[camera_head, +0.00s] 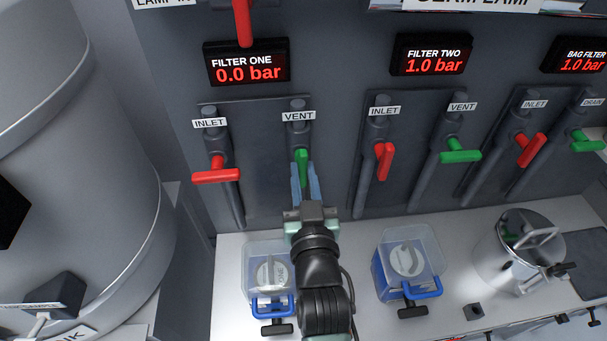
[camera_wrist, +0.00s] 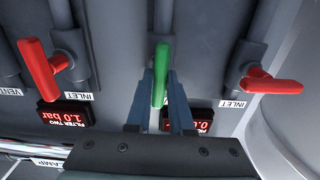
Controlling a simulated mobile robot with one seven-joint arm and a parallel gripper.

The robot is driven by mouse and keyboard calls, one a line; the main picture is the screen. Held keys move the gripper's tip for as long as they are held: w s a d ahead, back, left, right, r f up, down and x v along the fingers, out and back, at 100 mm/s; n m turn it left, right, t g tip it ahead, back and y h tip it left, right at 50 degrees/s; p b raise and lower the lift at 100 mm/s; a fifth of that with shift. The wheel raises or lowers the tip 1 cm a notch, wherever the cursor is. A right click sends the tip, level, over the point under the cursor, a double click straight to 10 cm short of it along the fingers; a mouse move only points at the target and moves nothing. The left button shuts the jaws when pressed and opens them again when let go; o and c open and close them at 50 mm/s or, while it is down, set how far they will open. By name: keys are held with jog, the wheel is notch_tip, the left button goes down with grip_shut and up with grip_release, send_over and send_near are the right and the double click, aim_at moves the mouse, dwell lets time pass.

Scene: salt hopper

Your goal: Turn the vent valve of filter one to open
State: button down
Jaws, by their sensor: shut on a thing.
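The green vent valve handle of filter one (camera_head: 301,167) hangs under the VENT label (camera_head: 299,116) and lies in line with its pipe. My gripper (camera_head: 305,180) reaches up to it from below, its blue fingers on either side of the handle. In the wrist view, the green handle (camera_wrist: 161,75) sits between the fingertips of my gripper (camera_wrist: 161,88), which are shut on it. The filter one display (camera_head: 247,67) reads 0.0 bar.
The red filter one inlet handle (camera_head: 216,176) lies crosswise to the left. The filter two inlet handle (camera_head: 384,161) is to the right, beyond a gap. Two clear boxes with blue clasps, left (camera_head: 268,274) and right (camera_head: 407,264), and a steel pot (camera_head: 520,252) stand on the white counter (camera_head: 349,244).

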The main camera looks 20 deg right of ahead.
dwell(0.4)
jog(key=c, duration=0.8)
grip_release()
jog(key=b+v, duration=0.2)
jog(key=v, duration=1.1)
